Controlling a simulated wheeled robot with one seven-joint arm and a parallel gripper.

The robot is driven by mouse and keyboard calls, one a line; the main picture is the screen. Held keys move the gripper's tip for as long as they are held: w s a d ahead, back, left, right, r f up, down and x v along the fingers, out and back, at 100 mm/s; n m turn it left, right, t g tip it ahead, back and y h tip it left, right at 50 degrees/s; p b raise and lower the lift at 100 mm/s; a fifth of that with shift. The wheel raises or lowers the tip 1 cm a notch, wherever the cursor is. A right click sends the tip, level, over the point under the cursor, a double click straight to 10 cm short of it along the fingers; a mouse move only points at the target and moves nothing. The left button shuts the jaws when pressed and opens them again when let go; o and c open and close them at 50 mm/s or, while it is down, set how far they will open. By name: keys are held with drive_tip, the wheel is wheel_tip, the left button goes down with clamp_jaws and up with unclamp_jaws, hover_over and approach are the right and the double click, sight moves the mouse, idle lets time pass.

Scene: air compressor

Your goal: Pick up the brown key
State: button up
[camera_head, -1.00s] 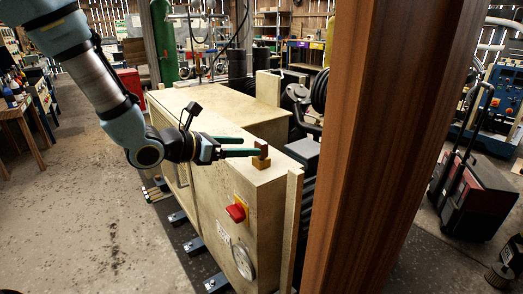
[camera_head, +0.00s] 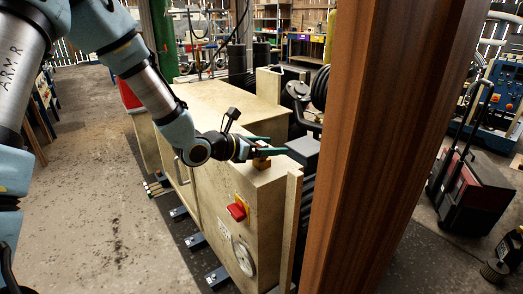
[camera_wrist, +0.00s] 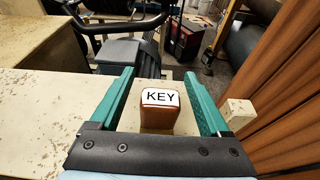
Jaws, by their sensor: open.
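The brown key (camera_wrist: 158,118) is a small block with a white label reading "KEY". In the wrist view it stands between the two green fingers of my gripper (camera_wrist: 160,100), with a gap on each side. My gripper is open and does not visibly touch it. In the head view my gripper (camera_head: 274,145) is at the right end of the beige compressor cabinet (camera_head: 217,108).
A red switch (camera_head: 237,211) is on the cabinet's front face. A thick brown wooden post (camera_head: 390,150) rises close to the right of the cabinet. A dark machine with a black wheel (camera_head: 318,95) stands behind. The floor at left is clear.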

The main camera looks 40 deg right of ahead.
clamp_jaws()
idle(0.5)
